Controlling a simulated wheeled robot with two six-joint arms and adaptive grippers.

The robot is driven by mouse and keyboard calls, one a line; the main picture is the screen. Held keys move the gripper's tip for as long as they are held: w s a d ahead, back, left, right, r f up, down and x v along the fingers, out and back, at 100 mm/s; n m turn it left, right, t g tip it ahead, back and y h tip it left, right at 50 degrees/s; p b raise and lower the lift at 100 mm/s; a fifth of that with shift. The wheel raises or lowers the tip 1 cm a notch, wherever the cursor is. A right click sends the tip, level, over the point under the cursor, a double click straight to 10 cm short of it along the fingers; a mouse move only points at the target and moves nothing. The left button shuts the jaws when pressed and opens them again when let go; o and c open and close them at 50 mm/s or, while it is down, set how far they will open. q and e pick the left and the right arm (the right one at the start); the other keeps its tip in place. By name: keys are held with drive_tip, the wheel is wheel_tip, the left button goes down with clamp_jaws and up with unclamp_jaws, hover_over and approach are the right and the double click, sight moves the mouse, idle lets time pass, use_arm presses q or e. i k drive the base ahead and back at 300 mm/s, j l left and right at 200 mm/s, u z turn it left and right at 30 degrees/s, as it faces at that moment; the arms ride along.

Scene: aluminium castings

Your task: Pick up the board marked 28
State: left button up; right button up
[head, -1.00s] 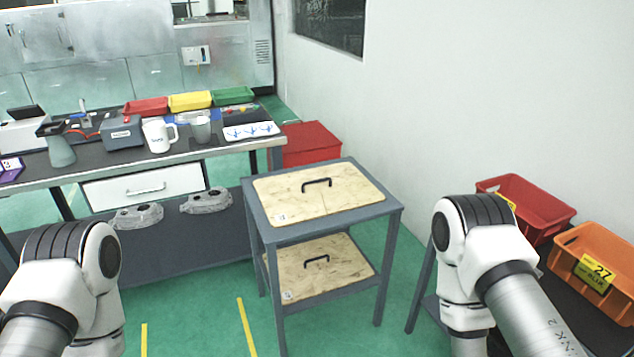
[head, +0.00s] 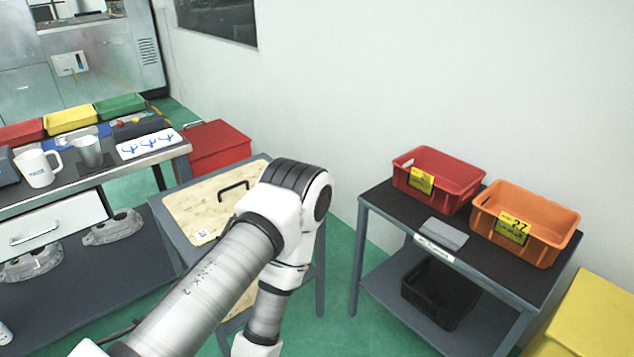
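A wooden board (head: 197,204) with a black handle lies on the top of a grey two-level stand (head: 320,240). Its small white label is too small to read. A second wooden board (head: 243,299) shows in part on the stand's lower shelf, mostly hidden behind my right arm. I cannot tell which board is marked 28. My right arm crosses the middle of the view and hides the right part of the top board. Neither gripper is in view.
A dark table on the right holds a red bin (head: 438,180), an orange bin (head: 525,222) marked 27 and a grey block (head: 443,233). A black crate (head: 440,292) sits below. A workbench with cups stands left. Green floor separates the stand and right table.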

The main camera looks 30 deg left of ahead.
sight(202, 210)
drive_tip(key=j+z, duration=0.15)
drive_tip(key=j, duration=0.3)
drive_tip(key=j+z, duration=0.15)
drive_tip(key=j, duration=0.3)
drive_tip(key=k+j+z, duration=0.1)
drive_tip(key=j, duration=0.3)
drive_tip(key=k+j+z, duration=0.15)
drive_tip(key=j, duration=0.3)
drive_tip(key=j+z, duration=0.15)
drive_tip(key=j, duration=0.25)
drive_tip(key=k+j+z, duration=0.15)
drive_tip(key=j, duration=0.25)
drive_tip(key=k+j+z, duration=0.15)
drive_tip(key=j, duration=0.25)
drive_tip(key=k+j+z, duration=0.1)
drive_tip(key=j, duration=0.3)
drive_tip(key=k, duration=0.05)
